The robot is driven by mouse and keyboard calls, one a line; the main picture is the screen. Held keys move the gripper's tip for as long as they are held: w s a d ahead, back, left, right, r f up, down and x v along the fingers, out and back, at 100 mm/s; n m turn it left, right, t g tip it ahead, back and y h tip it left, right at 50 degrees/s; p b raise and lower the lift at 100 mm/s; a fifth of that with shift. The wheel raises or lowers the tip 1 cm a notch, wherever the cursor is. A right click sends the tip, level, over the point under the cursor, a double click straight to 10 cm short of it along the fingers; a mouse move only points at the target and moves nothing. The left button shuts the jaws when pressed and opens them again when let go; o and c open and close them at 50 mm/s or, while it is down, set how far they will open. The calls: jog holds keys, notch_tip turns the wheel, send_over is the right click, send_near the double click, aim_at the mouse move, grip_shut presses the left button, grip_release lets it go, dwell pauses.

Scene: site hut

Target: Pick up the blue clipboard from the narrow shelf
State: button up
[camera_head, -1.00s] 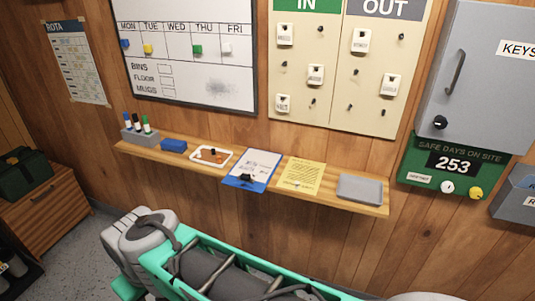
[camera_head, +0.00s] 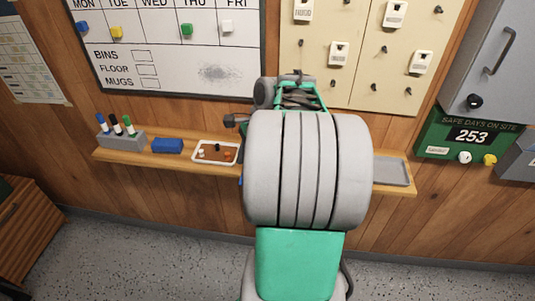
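The blue clipboard is almost wholly hidden behind my arm in the head view. Only a thin blue sliver, which looks like the clipboard's edge (camera_head: 241,183), shows at the left side of my grey arm joint. The narrow wooden shelf (camera_head: 125,157) runs along the wall, its middle hidden by my arm. My arm stands up in front of the shelf. The fingers of my gripper cannot be made out, so its place relative to the clipboard and whether it is open are hidden.
On the shelf stand a grey pen holder (camera_head: 122,140), a blue block (camera_head: 167,146) and a white tray (camera_head: 231,163) with small items; right of my arm is a grey tray (camera_head: 392,171). A peg board (camera_head: 365,90) and whiteboard (camera_head: 180,70) hang above. A key cabinet (camera_head: 490,60) is at right.

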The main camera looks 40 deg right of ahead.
jog(key=s+d+m, duration=0.4)
jog(key=d+m, duration=0.3)
jog(key=d, duration=0.1)
jog(key=shift+t, duration=0.4)
jog(key=x, duration=0.7)
jog(key=shift+w+d+f, duration=0.25)
jog(key=shift+w+f, duration=0.1)
jog(key=shift+w, duration=0.05)
jog(key=shift+c, duration=0.3)
grip_shut()
